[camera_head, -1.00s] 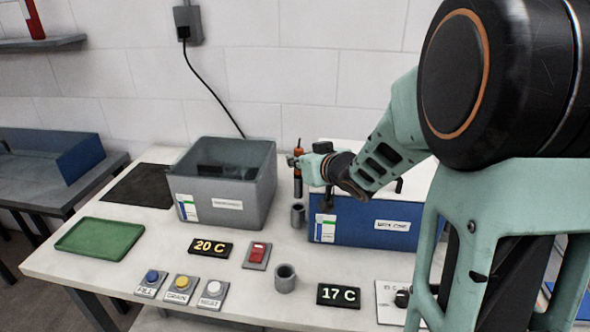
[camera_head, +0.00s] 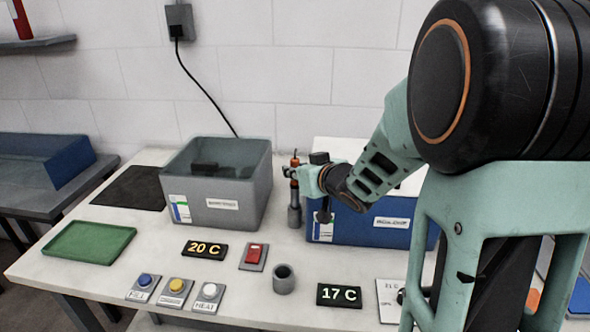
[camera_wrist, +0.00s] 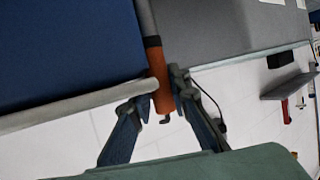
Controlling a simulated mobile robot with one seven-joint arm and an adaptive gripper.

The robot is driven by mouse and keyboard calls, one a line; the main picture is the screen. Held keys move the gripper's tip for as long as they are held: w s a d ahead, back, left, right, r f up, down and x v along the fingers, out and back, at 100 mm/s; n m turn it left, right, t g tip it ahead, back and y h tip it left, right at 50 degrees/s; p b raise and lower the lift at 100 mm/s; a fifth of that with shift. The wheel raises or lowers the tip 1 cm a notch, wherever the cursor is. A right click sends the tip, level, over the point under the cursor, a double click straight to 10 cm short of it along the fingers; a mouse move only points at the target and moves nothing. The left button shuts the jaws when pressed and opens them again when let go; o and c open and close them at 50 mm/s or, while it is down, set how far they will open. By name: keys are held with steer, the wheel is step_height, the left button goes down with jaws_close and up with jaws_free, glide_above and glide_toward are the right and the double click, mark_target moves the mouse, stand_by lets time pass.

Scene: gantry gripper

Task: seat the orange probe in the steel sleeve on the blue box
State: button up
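The orange probe (camera_head: 295,162) stands upright at the left end of the blue box (camera_head: 375,222). My gripper (camera_head: 295,174) is shut around its orange part; in the wrist view the fingertips (camera_wrist: 168,88) press on both sides of the probe (camera_wrist: 160,72). The grey steel sleeve (camera_head: 295,217) stands directly below the probe, beside the blue box's left end. The probe's dark lower part reaches the sleeve's mouth; how deep it sits inside, I cannot tell. The blue box also fills the left of the wrist view (camera_wrist: 60,50).
A grey open bin (camera_head: 217,203) stands close on the left. A separate grey cup (camera_head: 284,280), a red switch (camera_head: 254,257), several buttons and two displays lie in front. A green tray (camera_head: 88,243) is at left. The wall is behind.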

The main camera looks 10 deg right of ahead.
steer(key=o, duration=0.4)
steer(key=shift+c, duration=0.2)
steer(key=r+p+v, duration=0.1)
steer(key=p+v, duration=0.6)
steer(key=v, duration=0.5)
steer(key=shift+p, duration=0.35)
steer(key=shift+r, duration=0.1)
